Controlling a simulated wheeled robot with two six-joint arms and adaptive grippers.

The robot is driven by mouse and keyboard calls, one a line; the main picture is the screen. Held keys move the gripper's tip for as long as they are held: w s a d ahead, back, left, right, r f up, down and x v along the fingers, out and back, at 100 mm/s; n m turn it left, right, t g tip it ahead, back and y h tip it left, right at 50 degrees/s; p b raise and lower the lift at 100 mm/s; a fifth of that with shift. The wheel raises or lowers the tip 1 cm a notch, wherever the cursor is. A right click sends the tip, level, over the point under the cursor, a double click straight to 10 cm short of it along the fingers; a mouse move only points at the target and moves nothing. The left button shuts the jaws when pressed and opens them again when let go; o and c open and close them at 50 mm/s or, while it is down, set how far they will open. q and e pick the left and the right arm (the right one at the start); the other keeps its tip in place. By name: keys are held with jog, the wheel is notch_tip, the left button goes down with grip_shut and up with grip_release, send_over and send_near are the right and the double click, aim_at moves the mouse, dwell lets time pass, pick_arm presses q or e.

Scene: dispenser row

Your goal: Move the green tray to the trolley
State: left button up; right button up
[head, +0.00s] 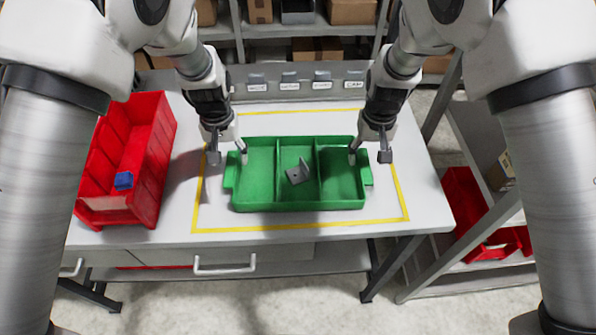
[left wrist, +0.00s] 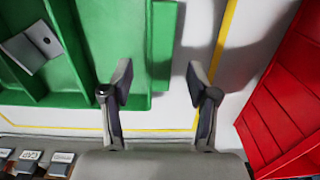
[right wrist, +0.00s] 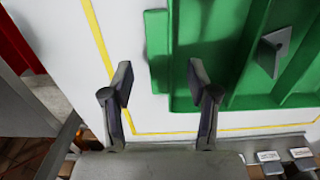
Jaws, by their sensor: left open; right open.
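The green tray (head: 258,182) lies on the table inside a yellow outline, with side handles and three compartments. A grey bracket (head: 297,173) rests in its middle compartment. My left gripper (head: 228,154) is open at the tray's left end; in the left wrist view the handle (left wrist: 163,45) lies between the fingers' lines. My right gripper (head: 368,156) is open at the right end; in the right wrist view that handle (right wrist: 157,55) likewise lies between its fingers. Neither gripper is closed on the tray. A grey shelved frame (head: 470,130) at the right may be the trolley.
A red bin (head: 150,165) holding a blue block (head: 123,181) stands left of the tray. Labelled dispensers (head: 290,82) line the table's back edge. Red bins (head: 470,205) sit on the right frame's lower level. The table in front of the tray is clear.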

aim_at(231, 167)
pick_arm(q)
jog(key=f, duration=0.4)
jog(key=shift+s+f, duration=0.2)
jog(key=shift+f, duration=0.05)
pick_arm(e)
notch_tip(231, 167, down, 4)
jog(key=shift+s+f, duration=0.1)
jog(key=shift+f, duration=0.15)
pick_arm(q)
jog(key=shift+w+f, duration=0.1)
jog(key=shift+f, duration=0.1)
pick_arm(e)
jog(key=shift+f, duration=0.15)
pick_arm(q)
grip_shut()
pick_arm(e)
grip_shut()
